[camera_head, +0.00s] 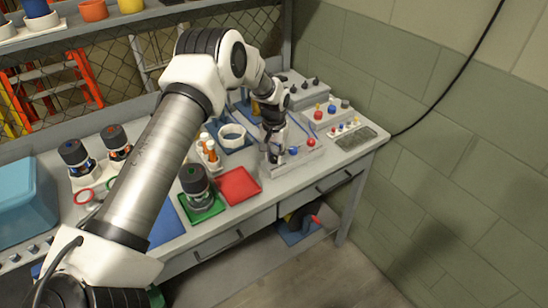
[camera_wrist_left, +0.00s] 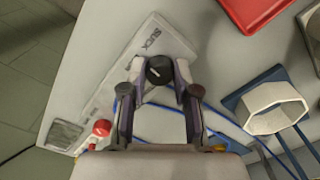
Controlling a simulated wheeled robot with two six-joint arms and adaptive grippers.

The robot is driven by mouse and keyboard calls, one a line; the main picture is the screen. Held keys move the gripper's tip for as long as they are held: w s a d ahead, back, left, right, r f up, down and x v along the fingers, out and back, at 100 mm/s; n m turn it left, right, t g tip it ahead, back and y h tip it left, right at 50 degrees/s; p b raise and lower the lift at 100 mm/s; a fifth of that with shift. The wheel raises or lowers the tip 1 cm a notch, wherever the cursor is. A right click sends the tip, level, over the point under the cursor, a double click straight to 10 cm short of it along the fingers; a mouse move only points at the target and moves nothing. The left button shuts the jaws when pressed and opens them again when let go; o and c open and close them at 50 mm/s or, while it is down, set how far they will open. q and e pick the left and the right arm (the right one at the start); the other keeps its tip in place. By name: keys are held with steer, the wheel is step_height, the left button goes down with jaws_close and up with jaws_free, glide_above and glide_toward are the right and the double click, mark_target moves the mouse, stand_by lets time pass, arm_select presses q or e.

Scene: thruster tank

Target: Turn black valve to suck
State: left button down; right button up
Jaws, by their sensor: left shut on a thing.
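The black valve (camera_wrist_left: 159,69) is a round knob with a pale line on its top. It sits on a light grey panel (camera_wrist_left: 118,72) that bears the word SUCK near one end. My left gripper (camera_wrist_left: 160,82) has a finger on each side of the knob and is shut on it. In the head view my left gripper (camera_head: 274,150) reaches down at the right part of the workbench, and the knob is hidden there by the gripper. My right gripper is not in view.
A red knob (camera_wrist_left: 101,128) stands on the same panel. A white hexagonal ring (camera_wrist_left: 272,106) on a blue holder and a red tray (camera_head: 239,186) lie nearby. A green tray (camera_head: 203,208) holds a dark cylinder. A grey-green block wall (camera_head: 440,150) bounds the right side.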

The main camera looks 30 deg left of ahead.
mark_target(275, 157)
arm_select(q)
steer(key=m, duration=0.1)
steer(key=m+b, duration=0.1)
steer(key=m, duration=0.1)
steer(key=shift+s+f+m, duration=0.15)
steer(key=shift+f+m, duration=0.15)
steer(key=shift+m+b, duration=0.3)
steer(key=shift+m, duration=1.6)
steer(key=c, duration=0.9)
jaws_free()
steer(key=shift+o, duration=0.3)
steer(key=shift+w, duration=0.25)
step_height(275, 157, up, 12)
